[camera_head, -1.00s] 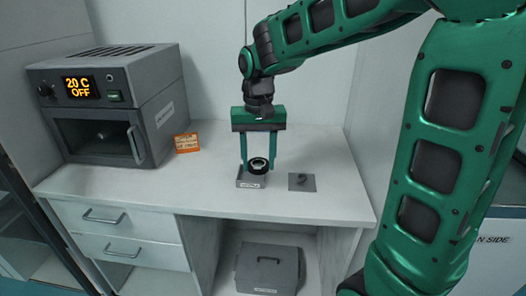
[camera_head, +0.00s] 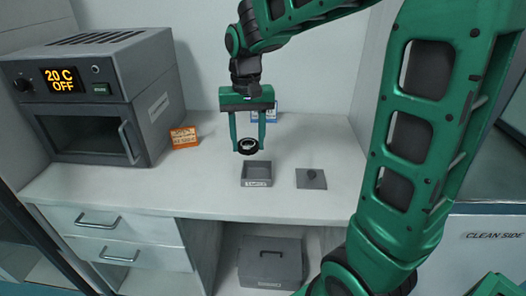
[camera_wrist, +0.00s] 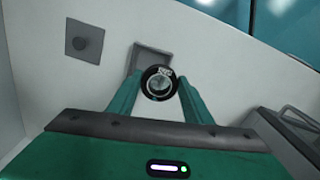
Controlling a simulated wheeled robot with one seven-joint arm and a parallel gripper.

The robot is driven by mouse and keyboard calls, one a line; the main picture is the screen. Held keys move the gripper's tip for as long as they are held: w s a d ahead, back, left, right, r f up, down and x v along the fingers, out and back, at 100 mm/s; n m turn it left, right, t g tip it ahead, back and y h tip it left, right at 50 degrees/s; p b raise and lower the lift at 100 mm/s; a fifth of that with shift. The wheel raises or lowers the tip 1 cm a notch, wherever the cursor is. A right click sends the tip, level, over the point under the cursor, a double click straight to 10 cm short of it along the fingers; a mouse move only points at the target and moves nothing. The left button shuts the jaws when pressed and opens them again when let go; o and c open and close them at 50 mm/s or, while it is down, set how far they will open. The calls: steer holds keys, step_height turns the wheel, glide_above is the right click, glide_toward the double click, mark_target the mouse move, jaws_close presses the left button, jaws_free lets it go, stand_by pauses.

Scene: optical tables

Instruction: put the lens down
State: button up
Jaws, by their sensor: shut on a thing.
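The lens (camera_head: 248,146) is a small black ring with a clear centre. My gripper (camera_head: 248,148) is shut on it and holds it in the air above the bench. In the head view the lens appears above and slightly behind a small open grey tray (camera_head: 257,183) with a white label on its front. The wrist view also shows the lens (camera_wrist: 159,83) between my two green fingers, covering part of the tray (camera_wrist: 141,55). The part of the tray that shows is empty.
A flat grey plate (camera_head: 311,186) with a dark knob lies right of the tray. A grey oven (camera_head: 91,95) reading 20 C OFF and an orange sign (camera_head: 184,137) stand left. A blue-white card (camera_head: 265,113) is behind my gripper. The white bench (camera_head: 150,190) is mostly clear.

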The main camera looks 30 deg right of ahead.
glide_above(274, 162)
step_height(274, 162, down, 7)
steer(key=shift+w+f, duration=0.1)
steer(key=shift+f, duration=1.95)
steer(key=o, duration=1.2)
steer(key=shift+c, duration=0.2)
